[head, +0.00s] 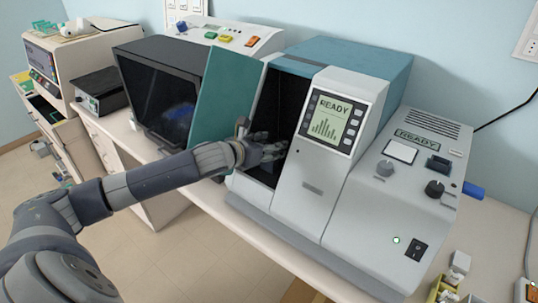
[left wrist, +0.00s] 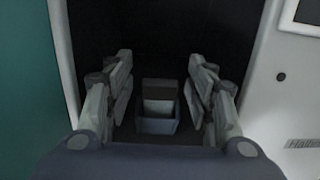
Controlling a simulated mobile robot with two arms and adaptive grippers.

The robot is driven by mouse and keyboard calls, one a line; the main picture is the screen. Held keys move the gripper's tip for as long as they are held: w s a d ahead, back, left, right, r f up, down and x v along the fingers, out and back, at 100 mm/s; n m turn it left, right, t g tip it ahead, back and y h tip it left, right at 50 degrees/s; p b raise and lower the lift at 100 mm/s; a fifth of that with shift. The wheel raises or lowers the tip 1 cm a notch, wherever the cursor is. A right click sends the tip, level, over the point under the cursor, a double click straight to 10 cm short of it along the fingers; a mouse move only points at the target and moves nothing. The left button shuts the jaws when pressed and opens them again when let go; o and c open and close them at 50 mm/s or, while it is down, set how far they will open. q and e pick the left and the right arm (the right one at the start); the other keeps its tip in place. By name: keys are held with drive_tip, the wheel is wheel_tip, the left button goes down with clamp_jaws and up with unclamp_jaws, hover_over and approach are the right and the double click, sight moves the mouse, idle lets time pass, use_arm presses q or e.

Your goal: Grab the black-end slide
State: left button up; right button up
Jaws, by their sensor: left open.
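In the left wrist view, a slide (left wrist: 158,90) with a dark brown-black upper end stands upright inside the dark chamber. Its lower part is pale and sits in a small blue-grey holder (left wrist: 157,126). My left gripper (left wrist: 160,88) is open, with one finger on each side of the slide and gaps between. In the head view my left gripper (head: 272,151) reaches into the open doorway of the grey-and-teal machine (head: 315,185); the slide is hidden there. My right gripper is not in view.
The machine's teal door (head: 226,105) stands open left of my arm. A control unit (head: 400,185) adjoins on the right, and a dark-fronted box (head: 160,95) stands to the left. The chamber walls are close around my gripper.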

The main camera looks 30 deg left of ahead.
use_arm(q)
drive_tip(key=shift+c, duration=0.6)
drive_tip(key=c, duration=1.1)
drive_tip(key=shift+o, duration=0.2)
drive_tip(key=shift+r, duration=0.15)
